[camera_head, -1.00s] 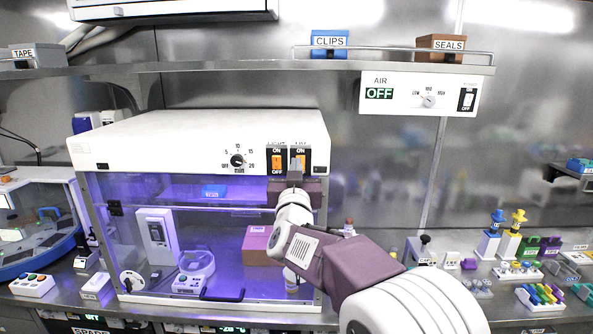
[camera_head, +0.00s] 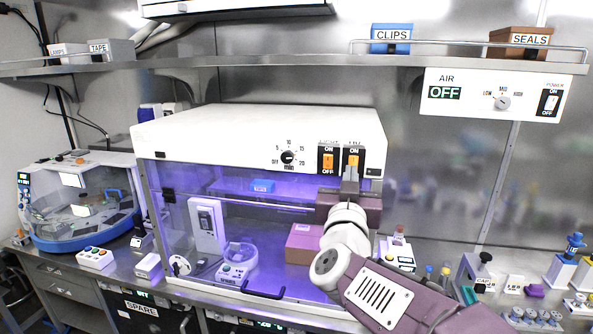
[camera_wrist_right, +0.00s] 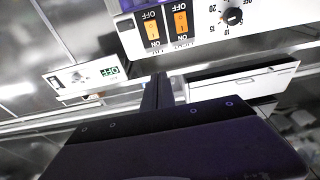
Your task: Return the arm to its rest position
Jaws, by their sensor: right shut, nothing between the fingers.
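My right gripper (camera_head: 351,174) is shut and empty. In the head view it overlaps the lower part of the right switch (camera_head: 353,155) on the white cabinet front. The left switch (camera_head: 327,160) beside it is orange. In the right wrist view the shut fingers (camera_wrist_right: 157,92) point toward the cabinet panel, with a visible gap below the two orange switches (camera_wrist_right: 181,22). Whether the fingers touch anything is not clear in the head view, but they look apart from the panel in the wrist view. My left gripper is not in view.
The cabinet (camera_head: 250,135) glows purple inside behind a clear front. A shelf (camera_head: 300,60) runs above with clips (camera_head: 391,40) and seals (camera_head: 526,43) boxes. An air panel (camera_head: 495,95) reads OFF. Small tools crowd the bench at right. Open space lies before the steel wall (camera_head: 440,180).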

